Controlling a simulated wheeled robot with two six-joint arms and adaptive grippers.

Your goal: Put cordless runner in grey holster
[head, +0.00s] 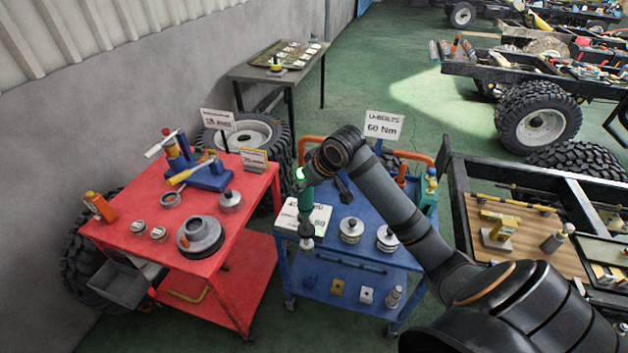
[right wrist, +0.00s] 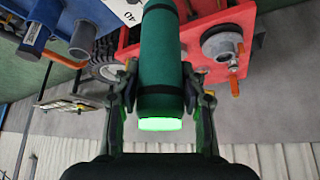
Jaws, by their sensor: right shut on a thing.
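The cordless runner (head: 306,202) is a green tool body with a glowing green end and a grey nose. In the head view it hangs nearly upright, nose down, over the left end of the blue cart. My right gripper (head: 308,178) is shut on it. In the right wrist view the green body (right wrist: 160,60) lies between both fingers of my right gripper (right wrist: 160,82), its lit end toward the camera. I cannot surely make out the grey holster; a grey open box (head: 112,285) hangs at the red cart's left side. My left gripper is not in view.
The blue cart (head: 375,262) carries a white sign plate (head: 318,217) and round metal parts (head: 351,230). The red cart (head: 140,213) stands to the left with a blue vise (head: 205,172) and grey hub (head: 200,236). A chassis frame (head: 500,168) stands to the right.

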